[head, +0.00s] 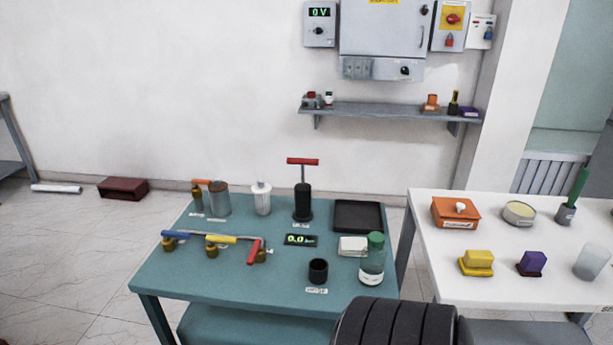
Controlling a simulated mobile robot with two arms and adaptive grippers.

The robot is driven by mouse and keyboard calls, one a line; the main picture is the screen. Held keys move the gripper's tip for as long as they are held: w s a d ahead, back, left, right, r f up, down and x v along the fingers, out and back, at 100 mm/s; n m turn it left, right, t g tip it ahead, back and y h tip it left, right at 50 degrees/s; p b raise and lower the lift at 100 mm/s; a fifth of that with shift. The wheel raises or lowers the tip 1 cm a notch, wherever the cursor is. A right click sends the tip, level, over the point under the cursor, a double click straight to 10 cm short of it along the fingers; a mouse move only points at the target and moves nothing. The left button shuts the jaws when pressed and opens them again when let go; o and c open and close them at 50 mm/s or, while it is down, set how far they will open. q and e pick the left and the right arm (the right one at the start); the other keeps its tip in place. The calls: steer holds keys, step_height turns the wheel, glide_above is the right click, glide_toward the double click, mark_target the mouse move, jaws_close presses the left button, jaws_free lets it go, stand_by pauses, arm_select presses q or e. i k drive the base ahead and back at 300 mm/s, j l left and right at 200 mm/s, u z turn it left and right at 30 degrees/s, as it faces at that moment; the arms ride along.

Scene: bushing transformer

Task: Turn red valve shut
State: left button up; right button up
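The red valve (255,252) sits at the right end of a small pipe row on the teal table (153,282). Its red lever slants toward the table's front, across the line of the pipe, above a brass body. A yellow-handled valve (221,239) and a blue-handled valve (175,234) stand to its left, their levers lying roughly along the pipe. A gauge display (300,240) reading about 0.0 lies to the right of the row. Neither of my grippers is in view, and nothing touches the red valve.
Behind the valves stand a black hand pump (303,203) with a red T-handle and a white bottle (262,198). A black cup (318,271) and a green-capped jar (372,260) are to the right. A dark ribbed shape (395,322) covers the bottom edge. A white table (430,280) adjoins.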

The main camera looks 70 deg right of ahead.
mark_target(258, 244)
steer(key=z, duration=1.7)
